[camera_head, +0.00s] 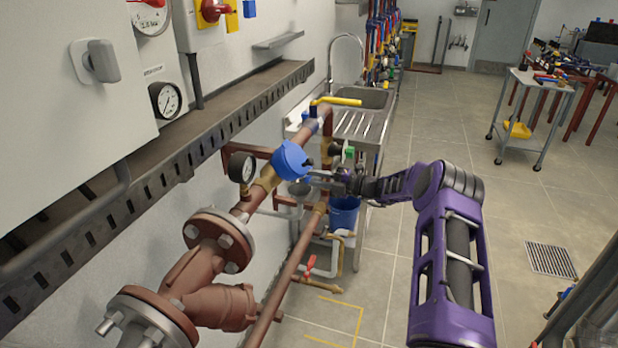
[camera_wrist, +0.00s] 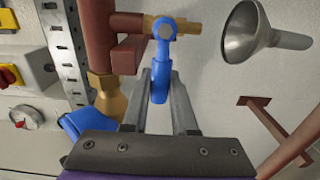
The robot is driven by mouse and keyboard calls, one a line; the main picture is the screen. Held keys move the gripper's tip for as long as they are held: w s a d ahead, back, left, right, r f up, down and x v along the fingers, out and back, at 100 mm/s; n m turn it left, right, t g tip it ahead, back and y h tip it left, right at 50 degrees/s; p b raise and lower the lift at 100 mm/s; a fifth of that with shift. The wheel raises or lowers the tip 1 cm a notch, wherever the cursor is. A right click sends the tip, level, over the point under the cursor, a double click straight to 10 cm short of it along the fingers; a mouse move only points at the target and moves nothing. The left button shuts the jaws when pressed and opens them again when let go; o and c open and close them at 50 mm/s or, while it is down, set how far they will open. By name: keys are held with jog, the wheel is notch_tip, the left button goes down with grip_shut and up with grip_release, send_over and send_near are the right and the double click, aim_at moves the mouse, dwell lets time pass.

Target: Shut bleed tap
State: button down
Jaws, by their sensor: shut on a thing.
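The bleed tap (camera_wrist: 165,29) is a small tap with a blue body and lever on a short horizontal brass stub (camera_wrist: 188,28), off a brown pipe (camera_wrist: 100,40). Its blue lever (camera_wrist: 160,80) points down in the wrist view, across the line of the stub. My gripper (camera_wrist: 161,88) is shut on this lever, with one grey finger on each side. In the head view my gripper (camera_head: 322,180) reaches in beside the pipe from the right; I cannot make out the small tap clearly there.
A metal funnel (camera_wrist: 252,32) sits right of the tap, near its outlet. A larger blue handle (camera_head: 292,160) on a brass valve lies close left of my gripper. A pressure gauge (camera_head: 242,167), a yellow lever (camera_head: 336,101) and a blue bucket (camera_head: 343,213) are near. Open floor lies right.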

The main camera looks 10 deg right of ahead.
jog(key=c, duration=0.7)
grip_release()
jog(key=shift+r, duration=0.1)
